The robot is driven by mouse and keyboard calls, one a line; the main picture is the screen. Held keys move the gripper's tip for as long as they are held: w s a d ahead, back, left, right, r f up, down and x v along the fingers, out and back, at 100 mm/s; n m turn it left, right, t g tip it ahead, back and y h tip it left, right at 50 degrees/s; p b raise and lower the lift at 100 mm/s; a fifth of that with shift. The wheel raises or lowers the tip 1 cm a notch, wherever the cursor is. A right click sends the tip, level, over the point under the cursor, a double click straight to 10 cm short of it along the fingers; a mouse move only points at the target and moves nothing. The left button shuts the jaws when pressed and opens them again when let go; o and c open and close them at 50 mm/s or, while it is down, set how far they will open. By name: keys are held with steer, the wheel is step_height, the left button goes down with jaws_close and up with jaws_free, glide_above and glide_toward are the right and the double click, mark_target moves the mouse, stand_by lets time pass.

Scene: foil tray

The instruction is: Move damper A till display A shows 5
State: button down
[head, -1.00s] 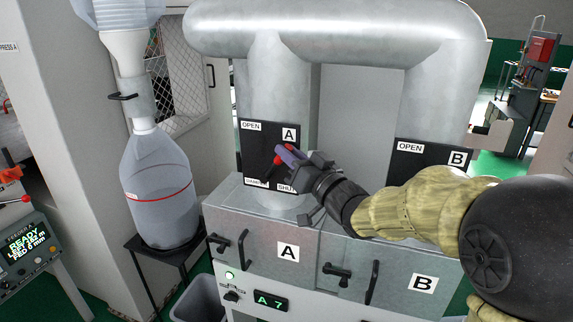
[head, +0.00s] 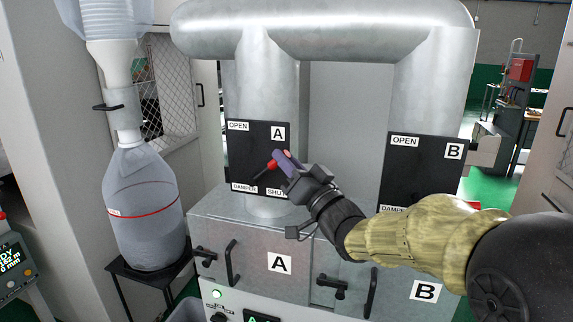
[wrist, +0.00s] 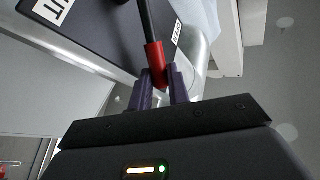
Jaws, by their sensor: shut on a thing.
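Damper A is a lever with a dark rod and a red grip (head: 271,165) on black panel A (head: 245,150). The rod slants up to the right, between the OPEN label at the top and the SHUT label at the lower right. My gripper (head: 284,160) reaches in from the right and is shut on the red grip. In the wrist view the purple fingers (wrist: 161,88) sit on both sides of the red grip (wrist: 154,60). Display A (head: 262,318) is cut off by the bottom edge, and its number cannot be read.
Panel B (head: 425,165) is on the right duct. Cabinet doors marked A (head: 225,270) and B (head: 395,295), with handles and latches, stand below my arm. A clear jug (head: 146,205) stands on a black stand at the left.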

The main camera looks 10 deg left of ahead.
steer(key=c, duration=1.6)
jaws_free()
steer(key=b+v, duration=0.5)
steer(key=v, duration=1.2)
steer(key=shift+d, duration=0.2)
steer(key=shift+f, duration=0.15)
